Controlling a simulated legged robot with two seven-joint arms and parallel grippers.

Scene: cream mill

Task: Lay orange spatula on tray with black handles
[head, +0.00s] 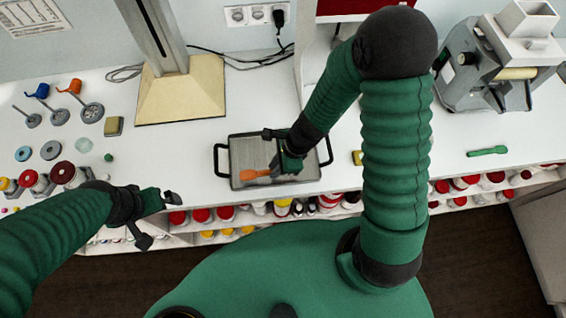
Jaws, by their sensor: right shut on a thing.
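The orange spatula (255,174) is at the tray, its orange part pointing left over the tray's left half. The tray with black handles (245,149) lies on the white counter, with one handle at its left and one at its right. My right gripper (279,165) is over the tray and shut on the spatula. I cannot tell whether the spatula touches the tray's floor. My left gripper (157,215) is open and empty, in front of the counter's edge, left of the tray.
A green tool (487,151) lies on the counter at right, near a grey machine (500,62). A beige-based stand (182,92) is behind the tray. Ladles, discs and red-topped jars crowd the left. Shelves of jars run below the counter edge.

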